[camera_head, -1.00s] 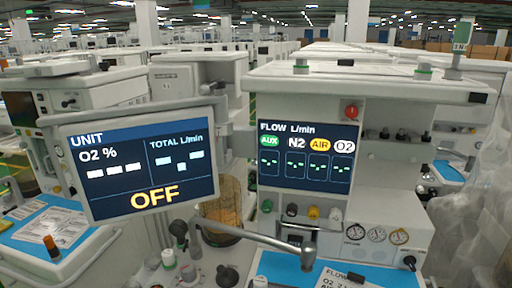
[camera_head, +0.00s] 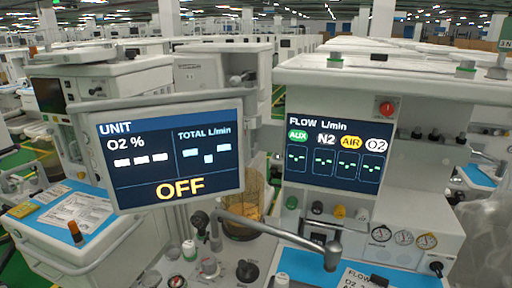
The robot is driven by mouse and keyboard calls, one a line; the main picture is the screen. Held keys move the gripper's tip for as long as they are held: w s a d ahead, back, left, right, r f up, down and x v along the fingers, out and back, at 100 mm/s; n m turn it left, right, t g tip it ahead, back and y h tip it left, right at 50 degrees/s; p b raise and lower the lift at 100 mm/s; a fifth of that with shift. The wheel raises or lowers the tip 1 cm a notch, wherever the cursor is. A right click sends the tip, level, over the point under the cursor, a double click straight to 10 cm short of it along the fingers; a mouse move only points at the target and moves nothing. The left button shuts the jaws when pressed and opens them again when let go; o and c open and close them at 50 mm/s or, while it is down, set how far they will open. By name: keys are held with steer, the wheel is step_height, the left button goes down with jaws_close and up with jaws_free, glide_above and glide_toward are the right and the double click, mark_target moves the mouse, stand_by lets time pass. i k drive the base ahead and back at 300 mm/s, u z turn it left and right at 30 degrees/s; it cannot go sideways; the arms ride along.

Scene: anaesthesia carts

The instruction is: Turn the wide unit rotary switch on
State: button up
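The wide unit (camera_head: 360,85) is a white anaesthesia cart in the middle and right of the view. Its UNIT screen (camera_head: 170,155) on the left reads OFF in yellow, with dashes for O2 % and total flow. A second screen (camera_head: 338,155) shows FLOW with dashes under AUX, N2, AIR and O2. A dark round knob (camera_head: 247,270) is low at the front. I cannot tell which of these is the rotary switch. My gripper is not in view.
A metal jointed arm (camera_head: 280,235) crosses the cart's front below the screens. Small gauges (camera_head: 404,237) sit at lower right. Another cart with a blue-topped tray (camera_head: 75,215) stands at left. Translucent plastic sheeting (camera_head: 485,235) hangs at the right edge.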

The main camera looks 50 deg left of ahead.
mark_target(437, 267)
steer(key=z, duration=0.05)
steer(key=k, duration=1.4)
steer(key=u, duration=1.95)
steer(key=i, duration=1)
steer(key=z, duration=1.5)
